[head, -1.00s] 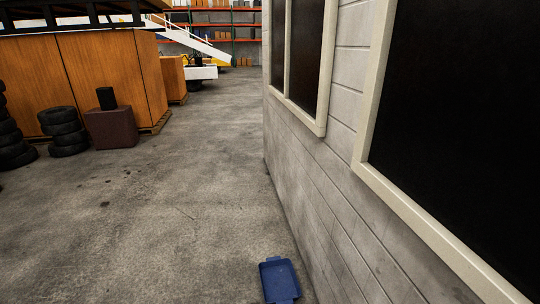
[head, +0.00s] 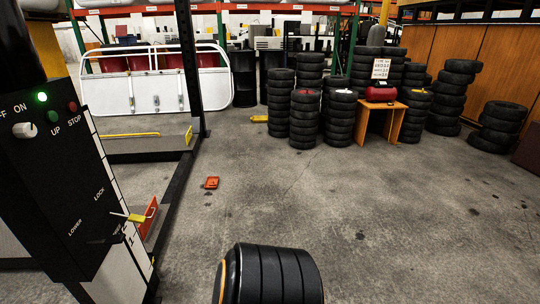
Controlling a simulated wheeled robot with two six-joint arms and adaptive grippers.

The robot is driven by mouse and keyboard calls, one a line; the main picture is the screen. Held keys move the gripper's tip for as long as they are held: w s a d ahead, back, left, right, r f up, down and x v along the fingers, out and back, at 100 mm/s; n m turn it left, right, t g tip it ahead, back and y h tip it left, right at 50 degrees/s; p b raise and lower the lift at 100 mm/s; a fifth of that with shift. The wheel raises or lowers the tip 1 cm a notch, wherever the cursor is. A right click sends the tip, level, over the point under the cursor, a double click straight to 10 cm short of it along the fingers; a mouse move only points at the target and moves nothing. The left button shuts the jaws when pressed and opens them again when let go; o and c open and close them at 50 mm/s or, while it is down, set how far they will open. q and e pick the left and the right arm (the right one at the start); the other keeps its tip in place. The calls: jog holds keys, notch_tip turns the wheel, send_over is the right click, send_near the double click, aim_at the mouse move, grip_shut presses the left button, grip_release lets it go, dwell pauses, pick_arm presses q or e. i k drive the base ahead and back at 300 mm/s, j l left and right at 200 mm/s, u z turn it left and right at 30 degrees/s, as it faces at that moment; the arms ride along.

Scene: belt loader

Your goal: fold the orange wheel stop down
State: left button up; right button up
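An orange plate (head: 149,217), which looks like the wheel stop, stands up at a tilt at the end of the near lift runway. It is partly hidden behind the control post (head: 80,180), and I cannot see its hinge clearly. A lever with a yellow grip (head: 135,217) sticks out from the post just in front of it. Neither of my grippers is in view.
The post has a green light (head: 41,97) and labelled controls. A black lift column (head: 188,70) stands behind. Tyre stacks (head: 305,118) and a wooden stand (head: 382,121) are further back. The middle floor is clear.

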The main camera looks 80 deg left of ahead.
aim_at(151, 212)
jog(key=u, duration=4.7)
jog(key=i+l+u, duration=0.2)
jog(key=l+u, duration=0.25)
jog(key=i+l+u, duration=0.15)
jog(key=l+u, duration=0.35)
jog(key=l, duration=0.2)
jog(key=l+u, duration=0.45)
jog(key=l, duration=0.15)
